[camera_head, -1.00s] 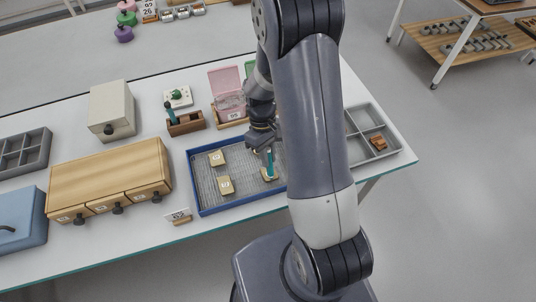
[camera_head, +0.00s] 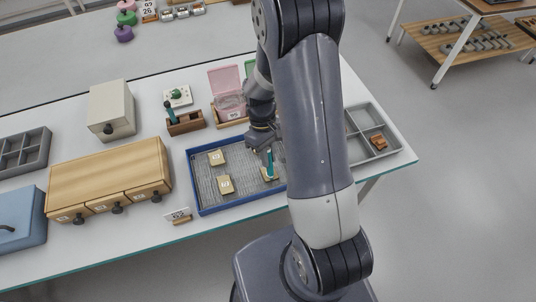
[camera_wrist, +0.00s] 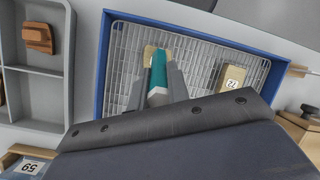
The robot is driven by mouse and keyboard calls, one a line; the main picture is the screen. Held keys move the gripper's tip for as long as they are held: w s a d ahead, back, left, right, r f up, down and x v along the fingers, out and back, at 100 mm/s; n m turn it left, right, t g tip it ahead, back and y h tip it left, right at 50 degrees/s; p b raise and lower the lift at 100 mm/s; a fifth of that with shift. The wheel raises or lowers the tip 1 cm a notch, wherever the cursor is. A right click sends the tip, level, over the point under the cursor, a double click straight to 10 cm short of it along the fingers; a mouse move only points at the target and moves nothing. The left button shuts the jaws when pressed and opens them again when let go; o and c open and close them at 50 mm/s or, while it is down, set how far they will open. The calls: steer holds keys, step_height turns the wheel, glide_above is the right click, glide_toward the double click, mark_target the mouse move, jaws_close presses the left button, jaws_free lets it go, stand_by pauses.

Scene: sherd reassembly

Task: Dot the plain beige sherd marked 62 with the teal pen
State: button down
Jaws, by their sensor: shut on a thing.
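My gripper (camera_head: 267,148) is shut on the teal pen (camera_head: 270,161) and holds it upright over the blue-rimmed tray (camera_head: 196,190). The pen also shows between the fingers in the wrist view (camera_wrist: 158,72). A plain beige sherd (camera_head: 265,178) lies under the pen at the tray's right part. The wrist view shows part of this sherd (camera_wrist: 149,54) behind the pen; its mark is hidden. I cannot tell if the pen tip touches it. Two other beige marked sherds lie in the tray, one towards the back (camera_head: 216,154) and one towards the front (camera_head: 225,184).
A wooden holder (camera_head: 186,124) and a pink open box (camera_head: 226,90) stand behind the tray. A wooden drawer unit (camera_head: 108,175) is at the left. A grey divided tray (camera_head: 357,120) with a reddish-brown piece (camera_head: 378,142) is at the right.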

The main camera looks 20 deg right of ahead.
steer(key=shift+r+p, duration=2.65)
steer(key=shift+r, duration=0.9)
